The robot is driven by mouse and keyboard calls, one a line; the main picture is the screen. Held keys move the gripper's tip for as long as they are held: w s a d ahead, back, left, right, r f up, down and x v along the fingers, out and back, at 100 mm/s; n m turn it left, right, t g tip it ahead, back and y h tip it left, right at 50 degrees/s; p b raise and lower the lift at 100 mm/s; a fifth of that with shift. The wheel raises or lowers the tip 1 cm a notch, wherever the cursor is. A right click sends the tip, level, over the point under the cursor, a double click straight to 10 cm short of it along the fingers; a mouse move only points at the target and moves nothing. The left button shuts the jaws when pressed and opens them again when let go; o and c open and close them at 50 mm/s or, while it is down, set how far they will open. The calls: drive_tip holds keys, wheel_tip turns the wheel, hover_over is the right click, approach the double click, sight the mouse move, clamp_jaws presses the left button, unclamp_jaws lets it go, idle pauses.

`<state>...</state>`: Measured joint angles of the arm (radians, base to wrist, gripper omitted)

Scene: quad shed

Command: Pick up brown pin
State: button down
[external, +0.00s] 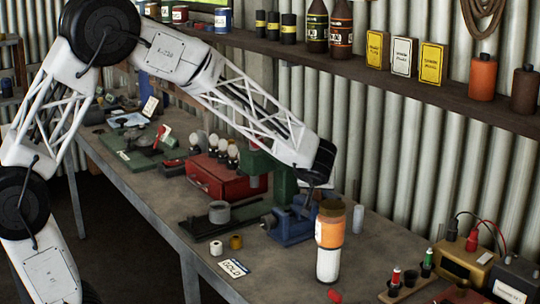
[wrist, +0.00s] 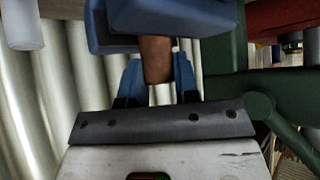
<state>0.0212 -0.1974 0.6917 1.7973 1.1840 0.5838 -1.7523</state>
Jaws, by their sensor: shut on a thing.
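The brown pin (wrist: 157,60) shows in the wrist view as a short reddish-brown rod between the two blue fingers of my gripper (wrist: 158,75), which is shut on it. Its far end meets or passes behind the blue body of the vise (wrist: 170,15), so I cannot tell whether it is still seated there. In the external view the end of my arm is over the blue vise (external: 288,226) on the bench, and the pin is hidden there.
A bottle with an orange label (external: 330,232) stands close in front of the vise. A green machine (wrist: 225,80) is right beside my gripper in the wrist view. A red toolbox (external: 222,178) is to the left. A shelf (external: 380,75) with bottles and boxes runs along the corrugated wall.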

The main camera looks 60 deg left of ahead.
drive_tip(key=shift+r, duration=0.1)
wheel_tip(320, 180, up, 18)
idle(0.7)
idle(0.7)
